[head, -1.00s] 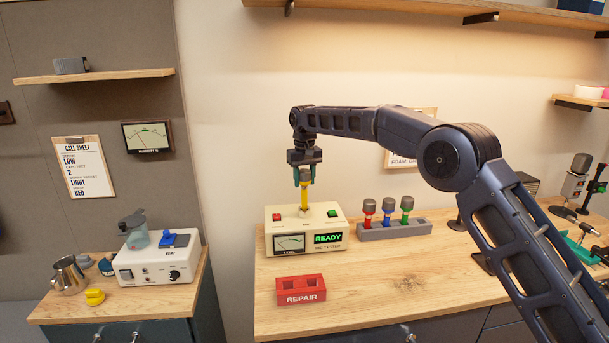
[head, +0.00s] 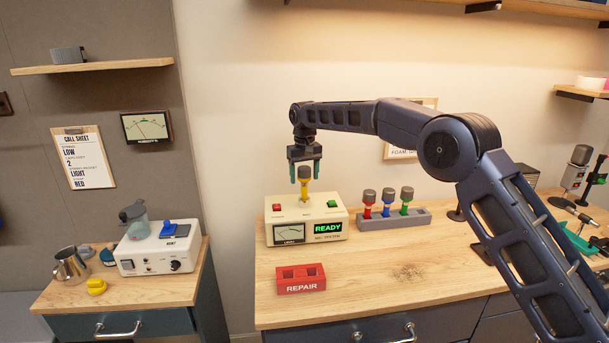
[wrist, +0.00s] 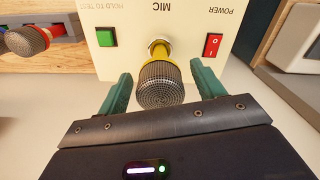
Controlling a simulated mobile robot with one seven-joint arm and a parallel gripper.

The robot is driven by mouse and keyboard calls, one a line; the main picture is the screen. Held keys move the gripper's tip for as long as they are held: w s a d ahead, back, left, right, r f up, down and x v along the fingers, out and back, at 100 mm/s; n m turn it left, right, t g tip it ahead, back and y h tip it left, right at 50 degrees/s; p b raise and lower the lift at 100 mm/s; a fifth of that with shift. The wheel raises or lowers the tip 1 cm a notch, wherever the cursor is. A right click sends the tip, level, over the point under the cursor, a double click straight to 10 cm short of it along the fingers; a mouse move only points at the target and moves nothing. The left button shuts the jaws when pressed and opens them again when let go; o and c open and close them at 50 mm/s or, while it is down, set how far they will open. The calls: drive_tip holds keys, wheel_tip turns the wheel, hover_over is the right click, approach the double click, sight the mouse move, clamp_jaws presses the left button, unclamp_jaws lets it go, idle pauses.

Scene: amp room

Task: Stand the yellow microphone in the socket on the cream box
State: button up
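The yellow microphone (head: 304,188) stands upright at the socket on top of the cream box (head: 280,236), its grey mesh head up. The box's display reads READY. My gripper (head: 306,178) is open above and around the head of the microphone, with its green fingers apart. In the wrist view, the microphone's mesh head (wrist: 162,84) sits between the two spread fingers (wrist: 162,92), with a gap on each side. Its yellow body runs down to a pale ring at the MIC label on the cream box (wrist: 130,60). The ring hides how deep the body sits.
A grey rack (head: 420,217) with red, blue and green banded microphones stands to the right of the box. A red REPAIR holder (head: 301,287) is in front. The box has a red power switch (wrist: 213,46) and a green button (wrist: 106,37). The wooden counter's front middle is clear.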

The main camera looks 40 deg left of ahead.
wheel_tip(320, 180, up, 10)
drive_tip(key=shift+r, duration=0.4)
idle(0.4)
idle(0.4)
